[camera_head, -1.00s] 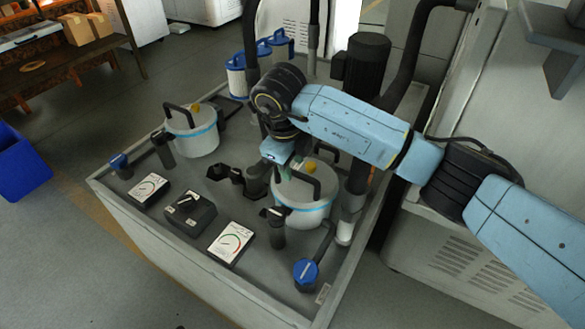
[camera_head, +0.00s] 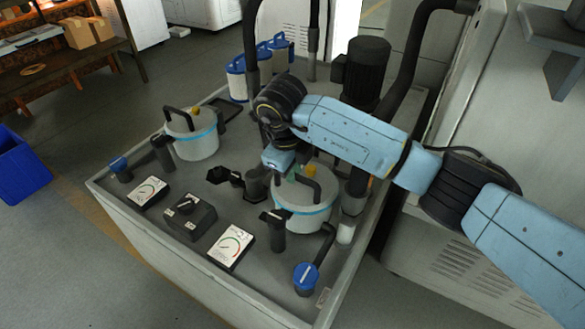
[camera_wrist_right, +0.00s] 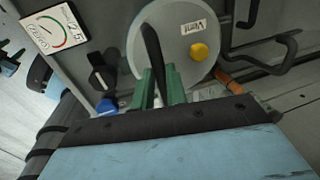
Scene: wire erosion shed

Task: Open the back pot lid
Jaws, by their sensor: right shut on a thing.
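Two light grey pots with blue bands stand in the grey bench tray. One pot (camera_head: 305,215) is at the right, under my right arm; the other pot (camera_head: 197,145) is at the far left. My right gripper (camera_head: 291,173) is over the right pot's lid. In the wrist view, its green fingers (camera_wrist_right: 160,78) are shut on the black lid handle (camera_wrist_right: 152,45). The round grey lid (camera_wrist_right: 172,20) has a "Vent" label and a yellow knob (camera_wrist_right: 199,52). The lid looks seated on the pot, with no clear gap. My left gripper is not in view.
Gauges (camera_head: 231,246), a switch box (camera_head: 189,215) and a blue-capped valve (camera_head: 306,277) lie at the tray's front. A black motor (camera_head: 367,70) and pipes stand behind my arm. Blue-topped canisters (camera_head: 238,78) stand at the back.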

